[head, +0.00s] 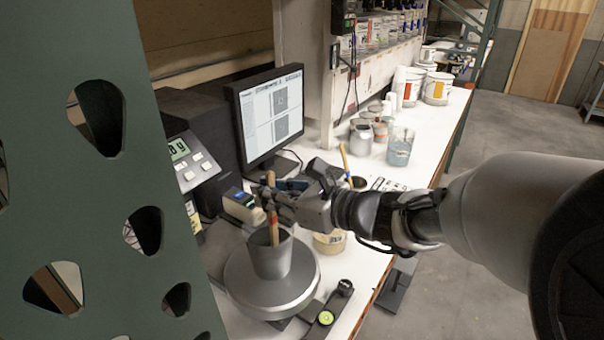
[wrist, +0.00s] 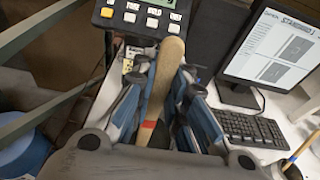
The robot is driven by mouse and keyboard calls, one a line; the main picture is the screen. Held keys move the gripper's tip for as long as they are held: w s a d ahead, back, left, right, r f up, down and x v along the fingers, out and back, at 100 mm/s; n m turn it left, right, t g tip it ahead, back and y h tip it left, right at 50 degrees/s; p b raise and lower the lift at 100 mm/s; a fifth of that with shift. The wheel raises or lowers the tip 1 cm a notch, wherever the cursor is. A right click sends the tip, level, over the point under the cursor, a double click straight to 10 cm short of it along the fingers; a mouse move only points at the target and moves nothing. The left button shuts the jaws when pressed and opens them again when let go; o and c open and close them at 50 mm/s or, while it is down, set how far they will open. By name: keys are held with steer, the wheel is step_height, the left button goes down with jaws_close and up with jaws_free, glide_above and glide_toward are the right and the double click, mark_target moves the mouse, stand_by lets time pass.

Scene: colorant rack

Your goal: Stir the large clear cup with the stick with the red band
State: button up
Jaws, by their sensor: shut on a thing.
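My gripper (head: 284,192) is shut on a wooden stick with a red band (head: 273,229). The cup stands on a round metal scale plate (head: 240,284). In the wrist view the stick (wrist: 166,75) runs between the two blue-grey fingers of my gripper (wrist: 163,88), with the red band low in the picture. The cup is not seen in the wrist view. The stick's tip is hidden or too faint to tell whether it touches the cup's bottom.
A monitor (head: 268,115) and a scale display (head: 188,165) stand behind the cup. A small tub (head: 330,242) is to its right, and a level-like tool (head: 326,318) lies in front. Another cup of bluish liquid (head: 399,150) and cans stand farther back. A green perforated panel (head: 120,180) fills the left.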

steer(key=r+p, duration=0.2)
steer(key=shift+w+a+r, duration=0.1)
steer(key=shift+w+r, duration=0.25)
steer(key=shift+w, duration=0.05)
step_height(320, 180, up, 7)
steer(key=p, duration=0.5)
steer(key=shift+p, duration=0.4)
stand_by(0.3)
